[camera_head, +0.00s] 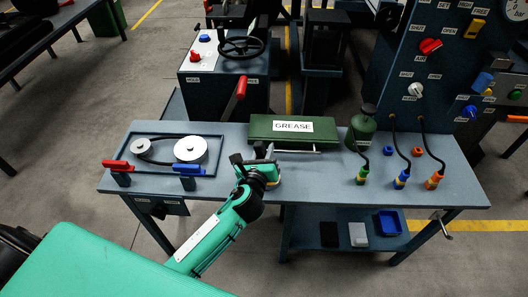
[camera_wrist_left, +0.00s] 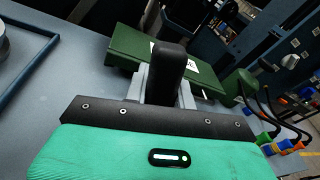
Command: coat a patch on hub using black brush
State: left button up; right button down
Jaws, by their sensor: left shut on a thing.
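My left gripper (camera_head: 257,163) is over the bench just in front of the green GREASE box. In the left wrist view, its grey fingers (camera_wrist_left: 163,88) are shut on a black, round-ended handle (camera_wrist_left: 168,68), which looks like the black brush. The brush's bristle end is hidden from me. To the left of the gripper, a blue-framed tray holds a large white pulley (camera_head: 190,149) and a small white pulley (camera_head: 140,146), with a dark belt around them. I cannot tell which part is called the hub. My right gripper is not in view.
The GREASE box (camera_head: 264,129) lies at the back of the bench (camera_head: 330,185). A red clamp (camera_head: 117,164) and a blue clamp (camera_head: 188,169) stand at the tray's front edge. A green bottle (camera_head: 362,126) and several cabled colored plugs (camera_head: 401,180) are at the right.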

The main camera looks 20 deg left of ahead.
pick_arm(q)
jog(key=shift+f+b, duration=0.3)
jog(key=shift+f, duration=0.2)
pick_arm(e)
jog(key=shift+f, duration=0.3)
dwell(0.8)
